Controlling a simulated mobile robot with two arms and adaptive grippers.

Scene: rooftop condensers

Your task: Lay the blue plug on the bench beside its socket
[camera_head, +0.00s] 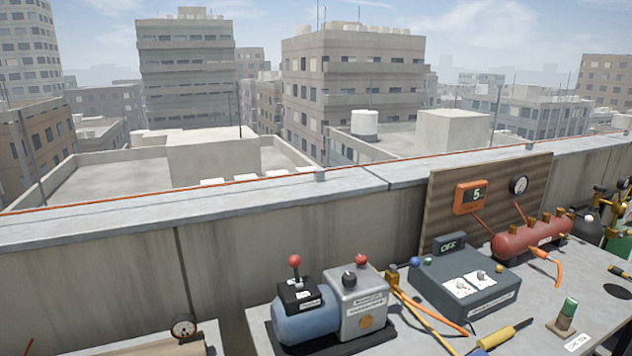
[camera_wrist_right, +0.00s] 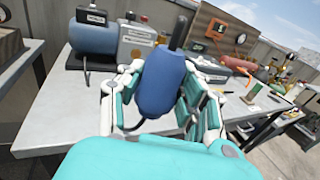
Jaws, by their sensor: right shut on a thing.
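My right gripper (camera_wrist_right: 163,80) is shut on the blue plug (camera_wrist_right: 160,88) in the right wrist view. The plug is a blue, rounded body with a dark prong or stem pointing up and away, held between the pale and teal fingers. It appears above the near part of the grey bench (camera_wrist_right: 62,112). A thin dark cord shows under the plug. I cannot make out its socket for certain; a dark grey box (camera_head: 463,285) with two white panels stands on the bench. Neither gripper shows in the head view, and my left gripper is in no view.
A blue and grey pump (camera_head: 305,318) sits on the bench, also in the wrist view (camera_wrist_right: 95,38). A red cylinder (camera_head: 530,237) with brass fittings, a yellow-handled tool (camera_head: 497,337) and a green-topped piece (camera_head: 568,308) lie further right. The bench's front left is bare. A concrete parapet (camera_head: 110,270) runs behind.

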